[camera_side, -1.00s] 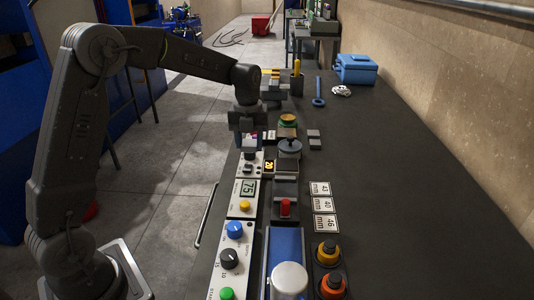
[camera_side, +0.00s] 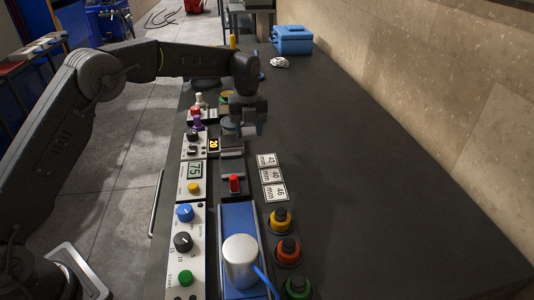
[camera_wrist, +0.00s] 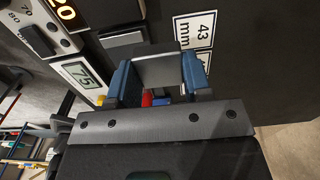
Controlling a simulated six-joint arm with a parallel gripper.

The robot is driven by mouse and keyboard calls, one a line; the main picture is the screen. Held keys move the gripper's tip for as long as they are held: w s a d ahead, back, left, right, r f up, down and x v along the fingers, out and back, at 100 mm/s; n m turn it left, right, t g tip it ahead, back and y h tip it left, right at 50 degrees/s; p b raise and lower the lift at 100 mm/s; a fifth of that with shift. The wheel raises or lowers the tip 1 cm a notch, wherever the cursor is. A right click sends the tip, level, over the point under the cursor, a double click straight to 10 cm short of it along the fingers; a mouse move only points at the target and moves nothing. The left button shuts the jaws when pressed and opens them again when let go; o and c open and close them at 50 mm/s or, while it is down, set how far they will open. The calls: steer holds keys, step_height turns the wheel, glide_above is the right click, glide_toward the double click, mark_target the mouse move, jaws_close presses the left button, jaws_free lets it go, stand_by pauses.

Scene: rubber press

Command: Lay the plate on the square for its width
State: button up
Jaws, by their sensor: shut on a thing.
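My gripper (camera_side: 250,130) hangs over the bench, right of the control panels. In the wrist view its blue fingers (camera_wrist: 160,80) are shut on a grey plate (camera_wrist: 163,70), held between them. In the side view the plate is hard to make out behind the fingers. Three white squares lie in a column on the bench, nearer the camera than the gripper: 43 mm (camera_side: 266,160), 40 mm (camera_side: 270,176) and 46 mm (camera_side: 274,192). The 43 mm square also shows in the wrist view (camera_wrist: 195,28), with another square partly hidden below it.
A control panel (camera_side: 195,172) with a 75 display and knobs runs along the left. A blue press unit with a white cylinder (camera_side: 240,262) stands in front. Several coloured buttons (camera_side: 288,250) sit right of it. A blue toolbox (camera_side: 292,40) is at the back. The bench's right side is clear.

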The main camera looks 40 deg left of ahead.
glide_above(267, 160)
step_height(267, 160, down, 3)
steer(key=shift+d+f, duration=0.1)
steer(key=shift+f, duration=1.9)
steer(key=shift+f, duration=0.15)
steer(key=o, duration=1.2)
step_height(267, 160, up, 12)
steer(key=shift+s+r, duration=0.1)
steer(key=shift+r, duration=0.1)
